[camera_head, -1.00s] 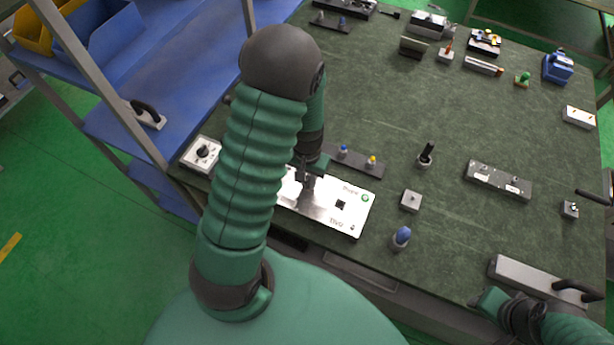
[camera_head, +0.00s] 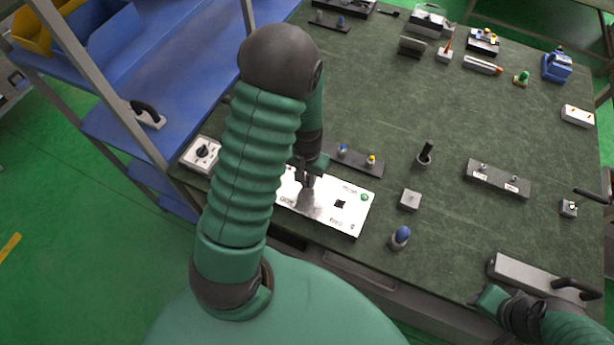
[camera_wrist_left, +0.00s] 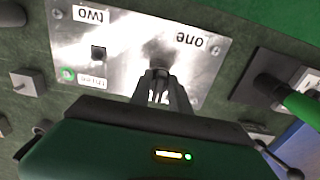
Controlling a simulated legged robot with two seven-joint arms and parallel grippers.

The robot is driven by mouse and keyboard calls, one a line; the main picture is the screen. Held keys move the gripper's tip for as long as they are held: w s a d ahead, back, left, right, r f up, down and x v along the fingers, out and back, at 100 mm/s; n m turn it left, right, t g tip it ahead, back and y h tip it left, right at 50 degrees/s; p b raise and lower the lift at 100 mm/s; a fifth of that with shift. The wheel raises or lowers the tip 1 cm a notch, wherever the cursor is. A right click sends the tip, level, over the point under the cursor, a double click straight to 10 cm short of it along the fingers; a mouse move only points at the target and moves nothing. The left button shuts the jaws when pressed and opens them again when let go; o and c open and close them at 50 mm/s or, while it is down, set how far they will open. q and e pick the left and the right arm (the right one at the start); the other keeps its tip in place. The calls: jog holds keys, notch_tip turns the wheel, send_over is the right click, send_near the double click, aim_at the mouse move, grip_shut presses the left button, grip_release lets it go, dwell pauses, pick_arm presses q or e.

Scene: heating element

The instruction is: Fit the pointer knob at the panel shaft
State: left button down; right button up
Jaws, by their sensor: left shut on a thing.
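The metal panel (camera_head: 356,212) lies at the near left table edge, with printed labels, a green dot and a dark square spot (camera_head: 340,204). In the left wrist view the panel (camera_wrist_left: 125,50) shows labels "one", "two" and "three". My left gripper (camera_head: 306,180) points down over the panel's left part. In the wrist view its fingertips (camera_wrist_left: 160,75) are shut at the spot by label "one". What they hold, taken as the pointer knob, is mostly hidden between them, as is any shaft there. I cannot tell whether it touches the panel. My right gripper (camera_head: 490,300) is low right, its fingers unclear.
The mid-table is mostly clear.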

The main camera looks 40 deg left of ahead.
aim_at(307, 178)
pick_arm(q)
jog(key=shift+f+b, duration=1.05)
jog(key=shift+f, duration=0.35)
jog(key=c, duration=1.1)
grip_release()
jog(key=shift+c, duration=0.2)
notch_tip(307, 178, up, 17)
jog(key=shift+f, duration=0.1)
